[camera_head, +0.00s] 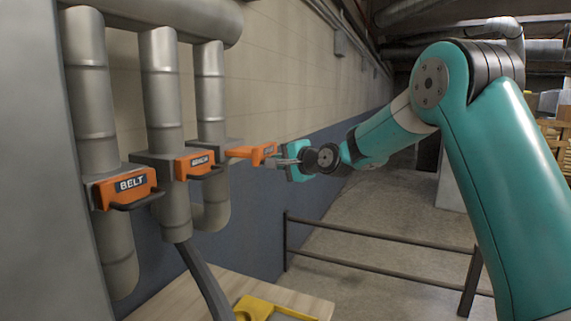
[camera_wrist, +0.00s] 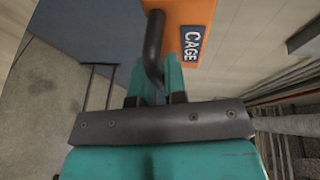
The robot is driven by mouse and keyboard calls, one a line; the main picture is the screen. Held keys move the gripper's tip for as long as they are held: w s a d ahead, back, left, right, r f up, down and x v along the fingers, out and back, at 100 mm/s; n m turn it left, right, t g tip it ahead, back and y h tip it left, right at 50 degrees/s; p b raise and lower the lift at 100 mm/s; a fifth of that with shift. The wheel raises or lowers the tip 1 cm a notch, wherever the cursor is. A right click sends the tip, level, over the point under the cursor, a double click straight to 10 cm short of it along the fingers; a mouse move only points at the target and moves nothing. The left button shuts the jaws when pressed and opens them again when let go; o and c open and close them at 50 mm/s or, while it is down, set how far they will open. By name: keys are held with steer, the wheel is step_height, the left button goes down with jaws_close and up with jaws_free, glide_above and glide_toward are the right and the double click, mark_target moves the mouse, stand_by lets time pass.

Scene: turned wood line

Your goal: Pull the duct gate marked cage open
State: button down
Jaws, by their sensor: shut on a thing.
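The orange duct gate marked CAGE (camera_wrist: 186,17) fills the top of the wrist view, with its blue label and dark bar handle (camera_wrist: 153,48). In the head view the cage gate (camera_head: 249,152) is the farthest of three, and its orange plate stands out from its duct farther than the other two. My gripper (camera_head: 287,161) is at its outer end. In the wrist view my gripper's teal fingers (camera_wrist: 160,80) are shut on the lower end of the handle. The fingertips are partly hidden behind the handle.
The gates marked BELT (camera_head: 125,187) and a middle one (camera_head: 195,164), its label blurred, sit on the nearer grey ducts. A wooden bench (camera_head: 300,301) with a yellow object (camera_head: 262,307) is below. A dark rail (camera_head: 390,236) crosses the open floor at right.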

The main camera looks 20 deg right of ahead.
steer(key=shift+d+f, duration=0.1)
steer(key=shift+f, duration=0.05)
steer(key=c, duration=1.2)
jaws_free()
steer(key=shift+s+d, duration=0.15)
steer(key=shift+s, duration=0.05)
steer(key=shift+o, duration=0.2)
steer(key=b+v, duration=0.6)
steer(key=v, duration=1.1)
steer(key=shift+b, duration=0.3)
steer(key=shift+s, duration=0.15)
